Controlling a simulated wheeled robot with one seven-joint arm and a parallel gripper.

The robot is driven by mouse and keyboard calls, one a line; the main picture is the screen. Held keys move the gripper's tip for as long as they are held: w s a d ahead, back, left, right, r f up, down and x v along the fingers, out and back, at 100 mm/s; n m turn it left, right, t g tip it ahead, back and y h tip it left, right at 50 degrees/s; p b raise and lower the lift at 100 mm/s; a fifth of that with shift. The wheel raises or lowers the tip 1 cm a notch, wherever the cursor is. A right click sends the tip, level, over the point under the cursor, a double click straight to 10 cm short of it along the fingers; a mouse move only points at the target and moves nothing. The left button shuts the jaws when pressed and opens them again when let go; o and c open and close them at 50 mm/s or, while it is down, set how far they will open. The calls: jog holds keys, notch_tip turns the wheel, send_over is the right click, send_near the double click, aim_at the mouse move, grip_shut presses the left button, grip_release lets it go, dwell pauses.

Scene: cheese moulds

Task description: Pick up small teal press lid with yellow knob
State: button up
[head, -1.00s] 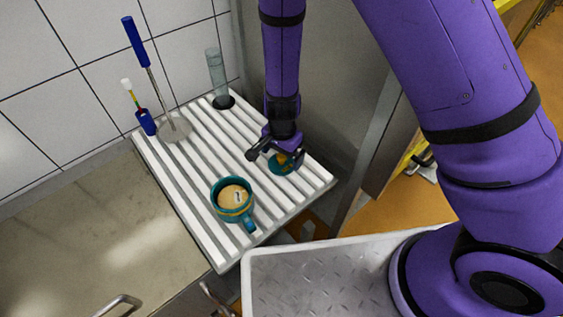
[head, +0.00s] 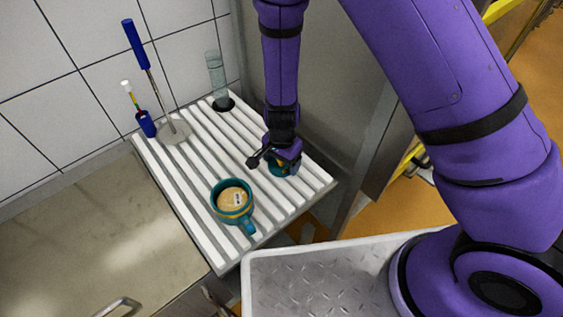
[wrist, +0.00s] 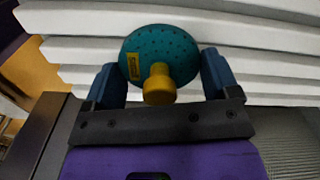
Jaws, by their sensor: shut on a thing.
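The small teal press lid (wrist: 166,45) has a dotted top, a yellow label and a yellow knob (wrist: 159,85). In the wrist view it sits between the two fingers of my gripper (wrist: 162,80), one finger on each side and the knob facing the camera. My gripper is shut on the lid. In the head view my gripper (head: 281,157) is over the right part of the white slatted rack (head: 205,165) and mostly hides the lid. I cannot tell whether the lid still touches the slats.
A teal mould cup (head: 245,222) with a pale filling stands on the rack, left of and nearer than my gripper. A blue-handled disc tool (head: 138,45), a blue-and-white brush (head: 146,122) and a clear cylinder (head: 216,75) stand along the back. A steel wall is close on the right.

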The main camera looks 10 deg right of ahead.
aim_at(233, 200)
notch_tip(233, 200, up, 10)
jog(key=shift+f, duration=0.15)
dwell(0.7)
jog(key=s+a+n, duration=0.3)
jog(key=s+a, duration=0.1)
jog(key=s+a+r+n, duration=0.1)
jog(key=s+a+n, duration=0.2)
jog(key=s+a, duration=0.1)
jog(key=s+a+n, duration=0.3)
jog(key=s+a, duration=0.1)
jog(key=a, duration=0.1)
jog(key=shift+s+a+r, duration=0.1)
jog(key=shift+a+r, duration=0.15)
jog(key=shift+f, duration=0.1)
jog(key=shift+f, duration=2.15)
jog(key=shift+d+f, duration=0.1)
jog(key=shift+f, duration=0.05)
jog(key=shift+s+f, duration=0.1)
jog(key=shift+s, duration=0.05)
jog(key=o, duration=0.9)
